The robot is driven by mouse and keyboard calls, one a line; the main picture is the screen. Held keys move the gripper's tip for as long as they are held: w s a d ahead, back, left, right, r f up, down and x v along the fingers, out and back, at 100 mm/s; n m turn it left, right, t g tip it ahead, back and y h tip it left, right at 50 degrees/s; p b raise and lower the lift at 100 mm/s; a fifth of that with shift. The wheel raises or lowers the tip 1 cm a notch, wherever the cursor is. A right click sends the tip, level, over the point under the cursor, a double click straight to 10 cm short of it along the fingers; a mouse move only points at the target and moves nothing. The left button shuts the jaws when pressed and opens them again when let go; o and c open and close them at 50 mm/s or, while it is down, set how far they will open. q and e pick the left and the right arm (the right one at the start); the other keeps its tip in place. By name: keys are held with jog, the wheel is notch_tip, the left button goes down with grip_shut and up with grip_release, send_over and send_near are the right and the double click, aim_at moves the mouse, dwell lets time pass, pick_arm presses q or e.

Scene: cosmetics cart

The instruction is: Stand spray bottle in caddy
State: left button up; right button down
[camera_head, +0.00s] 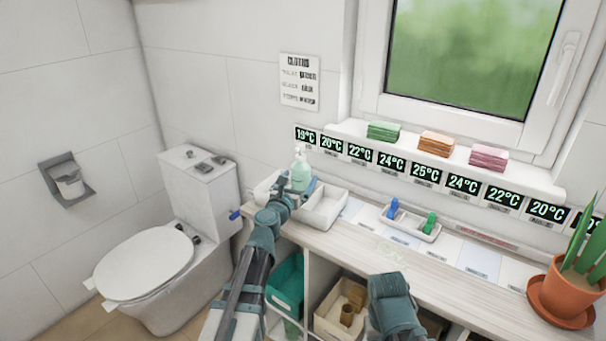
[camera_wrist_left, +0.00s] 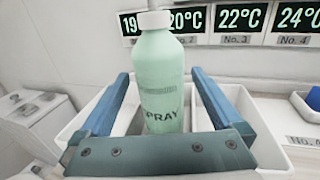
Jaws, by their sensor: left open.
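The pale green spray bottle (camera_head: 300,172) with a white cap stands upright at the white caddy (camera_head: 322,208) on the left end of the counter. In the left wrist view the bottle (camera_wrist_left: 160,85) shows its "SPRAY" label, and the caddy's walls (camera_wrist_left: 262,130) are on both sides of it. My left gripper (camera_head: 297,187) is open, with one finger on each side of the bottle. Gaps show between the fingers and the bottle. The bottle's base is hidden behind the gripper's palm, so I cannot tell what it rests on. My right arm shows at the bottom, without visible fingers.
A small white tray (camera_head: 410,232) with blue and green items is right of the caddy. A potted plant (camera_head: 560,292) stands at the counter's right end. Folded cloths (camera_head: 436,143) lie on the sill. A toilet (camera_head: 150,262) is at left. Bins sit below the counter.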

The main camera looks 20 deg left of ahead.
pick_arm(q)
jog(key=s, duration=0.7)
jog(key=shift+s+a, duration=0.15)
jog(key=shift+a, duration=0.1)
